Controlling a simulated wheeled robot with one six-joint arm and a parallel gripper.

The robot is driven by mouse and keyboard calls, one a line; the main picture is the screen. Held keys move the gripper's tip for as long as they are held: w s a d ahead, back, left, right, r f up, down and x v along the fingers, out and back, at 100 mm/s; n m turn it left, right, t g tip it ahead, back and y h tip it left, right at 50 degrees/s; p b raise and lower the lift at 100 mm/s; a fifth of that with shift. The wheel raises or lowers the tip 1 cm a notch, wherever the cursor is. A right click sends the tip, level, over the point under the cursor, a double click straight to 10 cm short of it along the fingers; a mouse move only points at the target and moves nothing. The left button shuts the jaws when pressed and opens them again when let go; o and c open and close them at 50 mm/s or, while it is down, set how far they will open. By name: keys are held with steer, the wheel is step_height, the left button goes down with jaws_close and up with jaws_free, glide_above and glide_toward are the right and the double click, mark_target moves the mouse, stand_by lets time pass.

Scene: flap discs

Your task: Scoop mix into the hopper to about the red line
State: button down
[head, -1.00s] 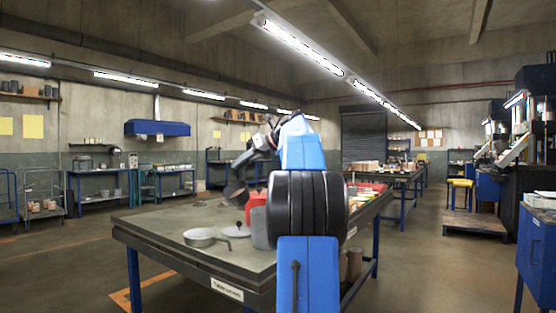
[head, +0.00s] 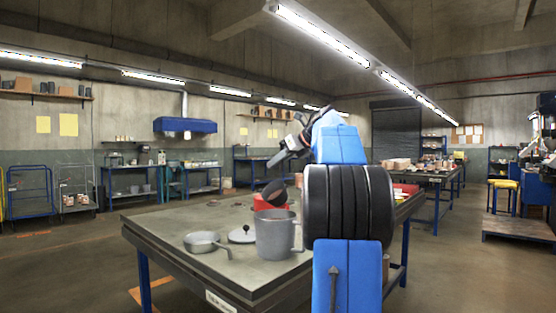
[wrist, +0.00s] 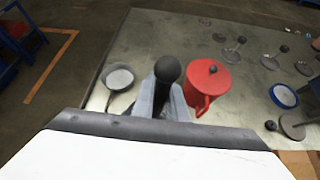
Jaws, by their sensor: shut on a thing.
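My gripper (wrist: 166,98) is shut on a dark thing with a black rounded end (wrist: 167,69) between the fingers. In the head view a dark rounded bowl-like shape (head: 275,191) hangs below the gripper (head: 284,160), above the table; it may be the scoop, but I cannot be sure. A grey pot (head: 275,238) stands below and in front of it. A red pot (head: 263,202) stands behind; it also shows in the wrist view (wrist: 210,85), right of the gripper. I cannot make out a hopper, a red line or any mix.
A pan (head: 203,243) and a lid (head: 242,235) lie on the table (head: 170,222) left of the grey pot. The wrist view shows several lids and a blue-rimmed dish (wrist: 284,96) to the right.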

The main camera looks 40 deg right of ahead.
mark_target(281, 187)
steer(key=shift+n+h, duration=0.6)
steer(key=shift+h, duration=0.1)
steer(key=shift+w+a+f, duration=0.1)
steer(key=shift+a+f, duration=0.35)
steer(key=shift+f, duration=0.75)
steer(key=shift+s+a+f, duration=0.1)
steer(key=shift+a+f, duration=0.3)
steer(key=shift+f, duration=0.75)
steer(key=shift+w+a+f, duration=0.1)
steer(key=shift+a+f, duration=0.35)
steer(key=shift+f, duration=2.75)
steer(key=shift+d+f, duration=0.3)
steer(key=shift+f, duration=0.3)
steer(key=shift+d+r+m+t+y, duration=0.15)
steer(key=shift+d+r+m+y, duration=0.6)
steer(key=shift+d, duration=0.3)
steer(key=shift+d+r+m+t+y, duration=0.15)
steer(key=shift+d+r+m+y, duration=0.4)
steer(key=shift+d+r+y, duration=0.4)
steer(key=d+r+m+y, duration=0.2)
steer(key=d+r, duration=0.2)
steer(key=r, duration=0.1)
steer(key=shift+s+d+r+m+t, duration=0.15)
steer(key=shift+s+r+m+t, duration=0.15)
steer(key=shift+t, duration=0.1)
